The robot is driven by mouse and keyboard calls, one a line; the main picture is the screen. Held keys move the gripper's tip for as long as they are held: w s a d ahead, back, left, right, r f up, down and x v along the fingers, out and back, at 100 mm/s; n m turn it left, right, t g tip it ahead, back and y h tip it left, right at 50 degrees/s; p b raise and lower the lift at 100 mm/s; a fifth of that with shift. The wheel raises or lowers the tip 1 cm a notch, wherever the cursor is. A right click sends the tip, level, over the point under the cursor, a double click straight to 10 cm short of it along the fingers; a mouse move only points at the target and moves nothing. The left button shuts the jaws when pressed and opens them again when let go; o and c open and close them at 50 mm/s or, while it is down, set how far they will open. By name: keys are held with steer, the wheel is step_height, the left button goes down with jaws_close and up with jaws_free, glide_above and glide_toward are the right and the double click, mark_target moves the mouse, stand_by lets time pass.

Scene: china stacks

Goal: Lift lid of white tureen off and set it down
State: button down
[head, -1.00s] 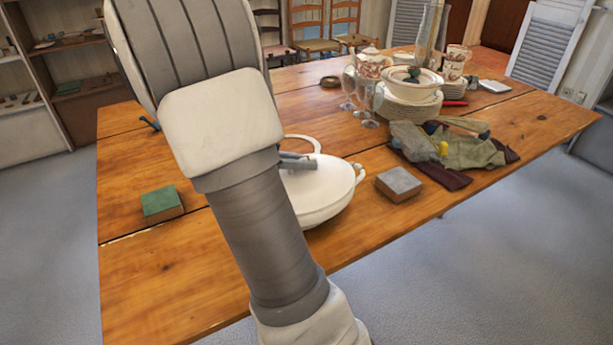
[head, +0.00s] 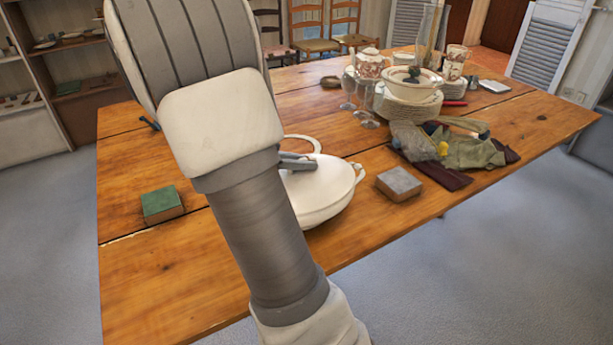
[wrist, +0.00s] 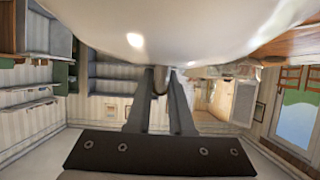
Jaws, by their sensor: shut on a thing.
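The white tureen (head: 325,212) stands on the wooden table, partly hidden behind my arm, with a small loop handle on its right side. Its white lid (head: 332,180) looks seated on it; I see no clear gap. My gripper (head: 298,162) is over the lid's top, mostly hidden by my arm in the head view. In the wrist view, my gripper (wrist: 160,82) has its two fingers closed on a small brownish knob, and the white curved surface of the lid (wrist: 200,25) fills the top.
A grey-topped block (head: 398,184) sits right of the tureen, a green-topped block (head: 162,204) to the left. Cloths (head: 462,152), glasses (head: 367,100) and stacked plates (head: 408,106) stand farther right. The table's front left (head: 165,270) is bare.

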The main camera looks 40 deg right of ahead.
mark_target(302, 157)
steer(key=shift+r, duration=0.1)
stand_by(0.3)
steer(key=shift+r, duration=1.5)
steer(key=shift+w, duration=0.1)
